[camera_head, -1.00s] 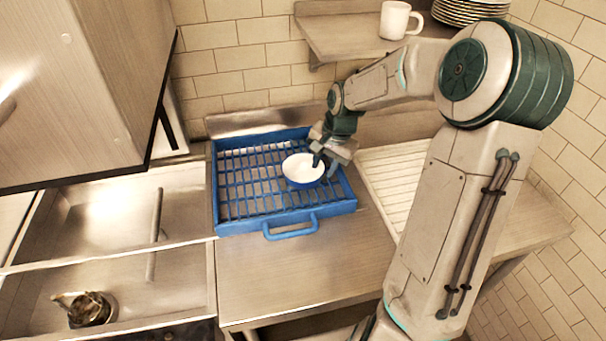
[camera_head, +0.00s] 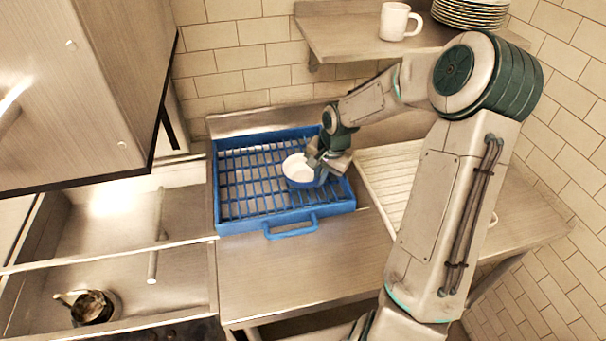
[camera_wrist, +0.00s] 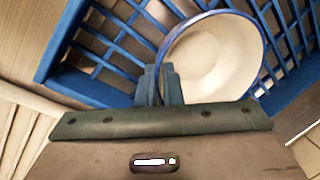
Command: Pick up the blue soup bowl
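The blue soup bowl (camera_head: 297,168), white inside with a blue outer wall, sits upright in the blue rack (camera_head: 290,218) on the counter. My gripper (camera_head: 318,162) is at the bowl's right side in the head view and hides part of its rim. In the wrist view, the fingers of my gripper (camera_wrist: 160,88) are close together on either side of the bowl's rim. One finger is inside the bowl (camera_wrist: 215,55) and one outside. They look shut on the rim. The bowl appears to rest on the rack's grid, with no clear gap under it.
A ribbed white drainboard (camera_head: 385,175) lies right of the rack. A shelf (camera_head: 345,40) above holds a white mug (camera_head: 398,21) and stacked plates (camera_head: 470,12). Sink basins with a metal pot (camera_head: 92,307) are at left. The counter (camera_head: 300,270) before the rack is clear.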

